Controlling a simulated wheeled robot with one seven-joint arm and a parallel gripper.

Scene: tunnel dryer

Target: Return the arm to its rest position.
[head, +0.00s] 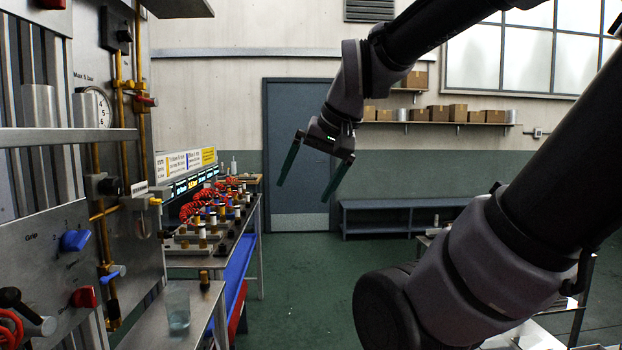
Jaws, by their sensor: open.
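My gripper (309,184) hangs in the middle of the head view with its two green fingers spread apart and nothing between them. It points down and is in front of the blue-grey door (296,165). My arm reaches in from the right side, bent, with its upper links crossing the top right of the view. The gripper touches nothing that I can see.
At left stands a metal panel with gauges, pipes and a blue knob (75,240). A glass (177,311) stands on a metal shelf beside it. A bench with coiled red leads (200,203) runs behind. A low blue bench (400,206) lines the far wall. The green floor (300,275) is clear mid-view.

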